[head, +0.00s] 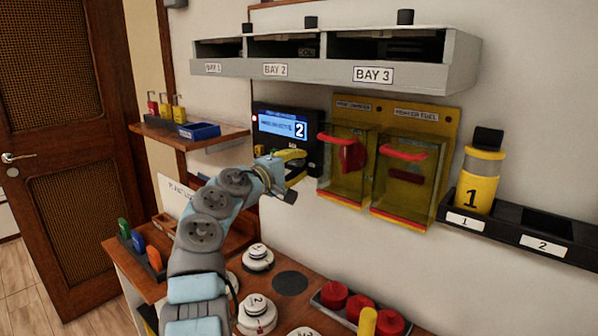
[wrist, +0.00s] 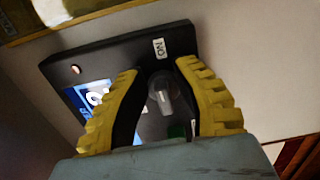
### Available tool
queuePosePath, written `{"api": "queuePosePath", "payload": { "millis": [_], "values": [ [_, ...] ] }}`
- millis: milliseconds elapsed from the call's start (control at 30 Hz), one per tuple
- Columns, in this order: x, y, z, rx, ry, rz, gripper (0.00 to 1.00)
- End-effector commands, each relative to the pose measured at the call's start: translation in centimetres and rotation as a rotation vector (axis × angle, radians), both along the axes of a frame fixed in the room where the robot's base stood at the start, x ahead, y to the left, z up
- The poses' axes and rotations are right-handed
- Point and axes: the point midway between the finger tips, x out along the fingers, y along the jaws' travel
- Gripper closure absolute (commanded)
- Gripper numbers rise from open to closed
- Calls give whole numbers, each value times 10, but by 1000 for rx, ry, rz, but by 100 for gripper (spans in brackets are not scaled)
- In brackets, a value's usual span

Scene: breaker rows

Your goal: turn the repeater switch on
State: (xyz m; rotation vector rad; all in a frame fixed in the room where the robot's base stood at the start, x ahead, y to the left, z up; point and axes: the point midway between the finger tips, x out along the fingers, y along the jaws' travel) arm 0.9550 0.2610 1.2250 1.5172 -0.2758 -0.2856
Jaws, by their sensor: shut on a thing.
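A black wall panel (head: 312,122) with a lit blue screen showing a 2 hangs below the bay shelf. In the wrist view, the panel (wrist: 130,52) fills the middle, with its screen (wrist: 92,98) partly behind a finger. A grey switch lever (wrist: 163,97) stands out from the panel, near a white ON label (wrist: 160,48). My gripper (head: 297,164) is at the panel's lower right in the head view. In the wrist view, the yellow fingers of my gripper (wrist: 158,88) are on either side of the lever, shut on it. The lever's base is partly hidden.
Two yellow-framed boxes with red handles (head: 345,185) (head: 404,200) are close to the right of my gripper. The bay shelf (head: 330,66) juts out above. A wooden shelf (head: 190,133) is left. Below is a counter (head: 285,262) with round knobs.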

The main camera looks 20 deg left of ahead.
Motion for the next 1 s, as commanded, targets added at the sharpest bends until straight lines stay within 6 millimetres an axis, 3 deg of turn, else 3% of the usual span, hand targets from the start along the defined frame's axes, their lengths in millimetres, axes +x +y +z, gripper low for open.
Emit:
{"api": "queuePosePath", "payload": {
  "millis": [633, 667, 700, 1000],
  "values": [
    [1, -1, -5, 48, -12, -1, 100],
    [1, -1, -5, 48, -12, -1, 67],
    [1, -1, -5, 48, -12, 0, 61],
    [0, 0, -2, 48, -16, 0, 61]
  ]
}}
